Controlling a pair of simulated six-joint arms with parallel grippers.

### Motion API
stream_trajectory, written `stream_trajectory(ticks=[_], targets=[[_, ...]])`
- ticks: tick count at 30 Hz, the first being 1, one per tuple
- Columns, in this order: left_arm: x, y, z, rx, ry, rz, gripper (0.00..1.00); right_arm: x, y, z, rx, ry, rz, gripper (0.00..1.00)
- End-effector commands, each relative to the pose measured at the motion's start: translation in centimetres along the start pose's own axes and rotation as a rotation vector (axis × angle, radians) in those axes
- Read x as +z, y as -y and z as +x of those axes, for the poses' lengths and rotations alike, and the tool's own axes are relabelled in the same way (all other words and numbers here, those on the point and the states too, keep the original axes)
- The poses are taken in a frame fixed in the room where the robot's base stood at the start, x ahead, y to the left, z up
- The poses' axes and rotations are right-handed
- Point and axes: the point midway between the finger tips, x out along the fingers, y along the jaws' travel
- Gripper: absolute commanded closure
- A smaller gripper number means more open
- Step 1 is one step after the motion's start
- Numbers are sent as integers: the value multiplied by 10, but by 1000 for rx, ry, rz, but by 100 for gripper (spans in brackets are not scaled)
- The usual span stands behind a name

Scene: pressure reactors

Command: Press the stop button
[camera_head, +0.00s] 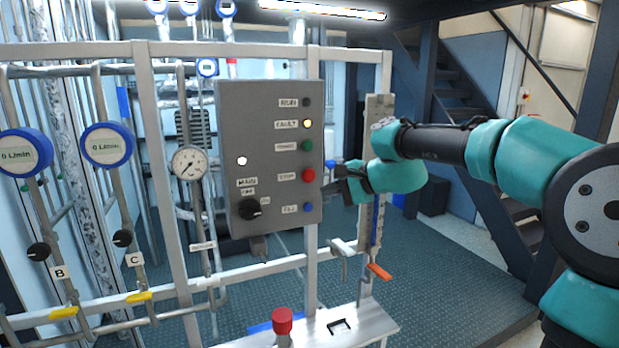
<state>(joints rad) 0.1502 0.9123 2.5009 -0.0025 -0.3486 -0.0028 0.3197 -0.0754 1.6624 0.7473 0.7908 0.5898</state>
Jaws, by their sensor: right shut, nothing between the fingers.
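A grey control box (262,130) is mounted on a metal frame in the middle of the head view. Its red stop button (309,175) sits on the right side of the panel, beside a label reading STOP. A green button (308,145) is above it and a blue button (309,208) below it. My right gripper (328,187) is shut and empty, with its dark fingers pointing left, close to the panel's right edge and just below and right of the stop button. I cannot tell whether it touches the panel. My left gripper is not in view.
A yellow FAULT lamp (308,124) is lit near the panel top. A black main knob (250,208) is at its lower left. A red mushroom-shaped knob (282,321) stands below. An orange-handled valve (380,271) and frame post (377,170) are near my right arm.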

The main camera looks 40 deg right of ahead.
Motion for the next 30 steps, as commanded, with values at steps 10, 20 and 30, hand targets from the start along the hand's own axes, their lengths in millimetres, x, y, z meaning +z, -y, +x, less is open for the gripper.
stream_trajectory(ticks=[10, 20, 30], targets=[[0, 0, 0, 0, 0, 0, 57, -11, 11, 17, 1, 1, 1, 100], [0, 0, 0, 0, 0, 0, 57, -31, 30, 43, 1, 0, -1, 100], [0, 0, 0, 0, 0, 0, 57, -44, 44, 60, 0, 0, -1, 100]])
